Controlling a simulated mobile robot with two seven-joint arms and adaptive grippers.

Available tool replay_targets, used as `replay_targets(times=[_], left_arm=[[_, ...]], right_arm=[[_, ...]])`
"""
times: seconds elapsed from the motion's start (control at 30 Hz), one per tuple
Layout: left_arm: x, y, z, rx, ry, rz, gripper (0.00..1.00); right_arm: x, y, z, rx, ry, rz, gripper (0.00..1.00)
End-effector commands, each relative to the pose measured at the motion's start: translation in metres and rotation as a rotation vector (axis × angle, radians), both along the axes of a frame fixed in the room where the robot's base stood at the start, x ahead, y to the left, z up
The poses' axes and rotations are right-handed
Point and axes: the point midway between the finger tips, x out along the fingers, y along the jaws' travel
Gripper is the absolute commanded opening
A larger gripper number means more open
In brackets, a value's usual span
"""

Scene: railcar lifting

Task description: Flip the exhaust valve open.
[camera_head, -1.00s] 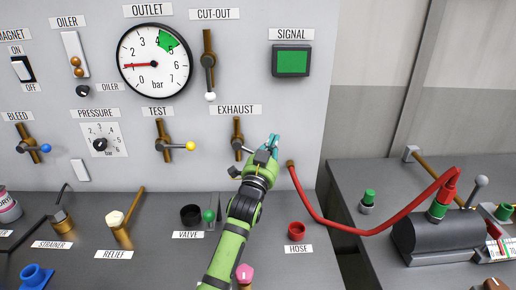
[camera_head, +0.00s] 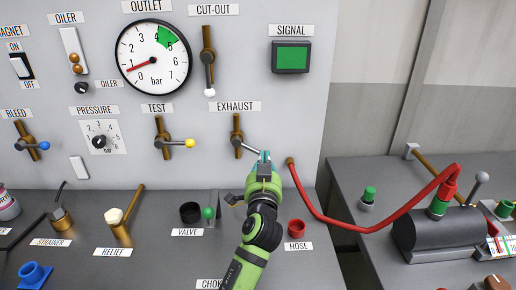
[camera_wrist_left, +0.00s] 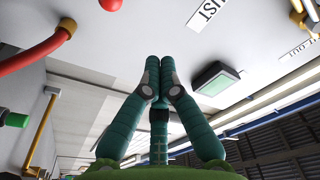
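The exhaust valve (camera_head: 237,130) is a brown vertical fitting on the grey panel, under the EXHAUST label (camera_head: 236,106). Its grey lever (camera_head: 249,149) slants down to the right; its tip is hidden behind my left fingers. My left gripper (camera_head: 262,157) is in front of the lever's end, fingers pointing up toward the panel. In the wrist view, the teal fingers (camera_wrist_left: 153,62) have their tips together with nothing visible between them. A red knob (camera_wrist_left: 110,4), apparently the lever's, is at the top edge there, apart from the fingertips. My right gripper is not in view.
A red hose (camera_head: 340,228) runs from right of the valve to the black cylinder (camera_head: 435,235). The test valve (camera_head: 163,140) is left, the cut-out lever (camera_head: 209,70) above. The outlet gauge (camera_head: 153,58) reads below 1. A black cup (camera_head: 190,213) and red cup (camera_head: 296,229) stand below.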

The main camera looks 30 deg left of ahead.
Motion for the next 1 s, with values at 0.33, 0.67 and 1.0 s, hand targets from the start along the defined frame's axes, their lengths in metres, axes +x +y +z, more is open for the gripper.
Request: replay_targets(times=[0.33, 0.67, 1.0], left_arm=[[0.044, 0.023, 0.011, 0.004, 0.001, 0.001, 0.00], [0.085, 0.049, 0.005, 0.001, 0.006, 0.001, 0.00], [0.071, 0.059, -0.021, 0.001, 0.000, 0.000, 0.00]], right_arm=[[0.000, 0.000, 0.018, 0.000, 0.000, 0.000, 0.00], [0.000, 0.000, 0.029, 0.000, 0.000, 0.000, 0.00], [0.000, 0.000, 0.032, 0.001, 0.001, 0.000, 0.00]])
